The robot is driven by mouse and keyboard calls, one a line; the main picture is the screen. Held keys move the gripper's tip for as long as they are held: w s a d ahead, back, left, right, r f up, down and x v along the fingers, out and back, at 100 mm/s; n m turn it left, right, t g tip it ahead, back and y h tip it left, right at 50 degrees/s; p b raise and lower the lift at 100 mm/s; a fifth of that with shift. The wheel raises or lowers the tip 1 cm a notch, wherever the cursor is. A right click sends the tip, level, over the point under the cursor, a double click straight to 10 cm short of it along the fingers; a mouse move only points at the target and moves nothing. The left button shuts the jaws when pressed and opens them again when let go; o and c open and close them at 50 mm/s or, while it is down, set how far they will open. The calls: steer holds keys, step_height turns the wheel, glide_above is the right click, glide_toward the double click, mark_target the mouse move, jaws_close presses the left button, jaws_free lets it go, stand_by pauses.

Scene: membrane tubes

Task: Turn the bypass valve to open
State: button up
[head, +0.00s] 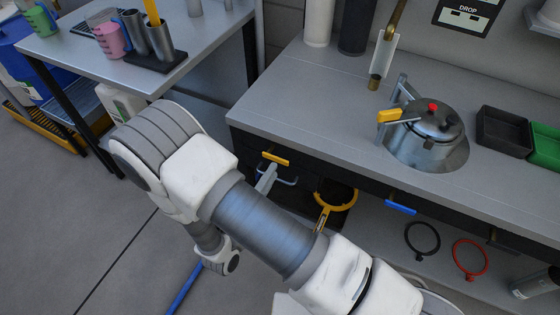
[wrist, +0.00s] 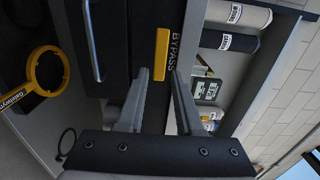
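The bypass valve's yellow handle (wrist: 161,54) is a short bar on the dark front panel. In the wrist view it lies lengthwise along the view's vertical, beside the word BYPASS. In the head view the yellow handle (head: 275,158) sits under the bench's front edge and runs roughly along it. My gripper (wrist: 160,72) is open, its two grey fingers on either side of the handle's line, with the handle showing between and beyond the tips. I cannot tell whether they touch it. In the head view my gripper (head: 268,178) is mostly hidden behind my arm.
A yellow ring tool (head: 335,195) hangs right of the valve. A metal drawer handle (wrist: 92,40) is close to the fingers. On the bench are a lidded pot (head: 430,125) and dark tray (head: 502,128). Black (head: 422,238) and red rings (head: 470,258) lie below.

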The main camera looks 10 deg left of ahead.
mark_target(279, 162)
steer(key=x, duration=0.5)
steer(key=shift+w+d+b, duration=0.15)
steer(key=shift+w+b, duration=0.2)
steer(key=shift+w, duration=0.05)
jaws_close()
